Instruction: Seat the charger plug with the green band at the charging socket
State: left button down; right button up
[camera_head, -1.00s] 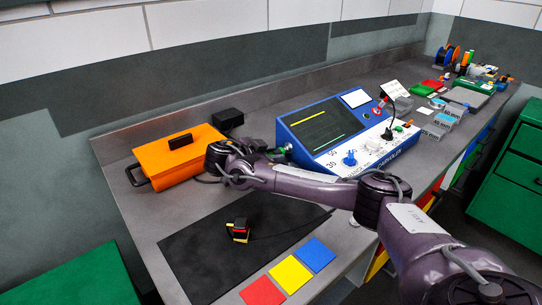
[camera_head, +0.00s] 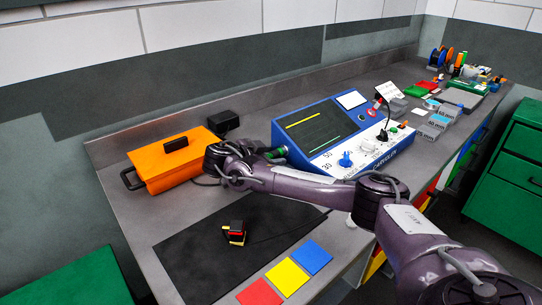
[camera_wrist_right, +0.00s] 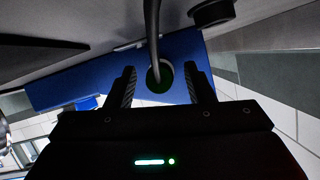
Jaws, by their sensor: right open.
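The charger plug with the green band (camera_head: 277,153) is at the left side of the blue console (camera_head: 300,125). In the right wrist view its dark round rear with a green tint (camera_wrist_right: 160,84) lies against the blue side panel (camera_wrist_right: 80,80), with its cable running off from it. The socket is hidden behind the plug, and I cannot tell how deep the plug sits. My right gripper (camera_head: 266,155) is beside the plug. In its wrist view the two fingers (camera_wrist_right: 160,88) are apart, one on each side of the plug, with gaps. My left gripper is not in view.
An orange case (camera_head: 165,165) and a black box (camera_head: 223,122) stand left of the console. A black mat (camera_head: 200,270) holds a small black plug with red and yellow (camera_head: 236,232). Blue, yellow and red squares (camera_head: 287,276) lie in front. Boxes and tools fill the far bench.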

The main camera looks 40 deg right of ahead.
jog(key=v, duration=0.5)
jog(key=shift+a, duration=0.1)
jog(key=p+v, duration=0.2)
jog(key=p, duration=0.1)
jog(key=shift+r, duration=0.25)
jog(key=shift+s+a+p, duration=0.1)
jog(key=shift+a+p, duration=0.05)
jog(key=shift+p, duration=0.5)
jog(key=shift+a+f, duration=0.1)
jog(key=shift+f, duration=0.05)
